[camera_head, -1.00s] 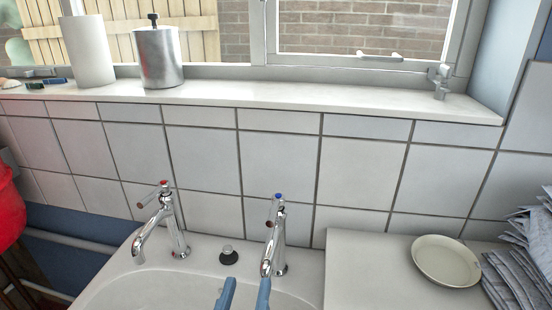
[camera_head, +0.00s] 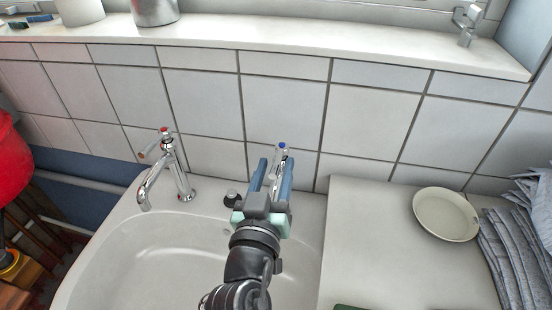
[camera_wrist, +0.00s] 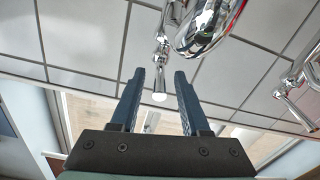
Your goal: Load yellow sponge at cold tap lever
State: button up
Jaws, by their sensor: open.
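The cold tap (camera_head: 281,149), chrome with a blue mark on top, stands at the back of the white basin and is mostly hidden behind my gripper. My gripper (camera_head: 272,164) is open, its two blue fingers pointing at the tap. In the wrist view, the cold tap's lever (camera_wrist: 160,75) and its pale tip appear between the fingers of my gripper (camera_wrist: 155,75). I cannot tell whether the lever lies inside the jaws or beyond them. Nothing is visibly held. No yellow sponge shows in either view.
The red-marked hot tap (camera_head: 170,170) stands to the left, with a dark plug (camera_head: 231,198) between the taps. The basin (camera_head: 150,260) looks empty. A cream dish (camera_head: 445,214) and grey folded cloths (camera_head: 515,240) lie on the right counter. A tiled wall (camera_head: 285,100) rises behind.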

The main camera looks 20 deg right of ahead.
jog(key=shift+w+d, duration=0.45)
jog(key=shift+w, duration=0.1)
grip_shut()
dwell(1.1)
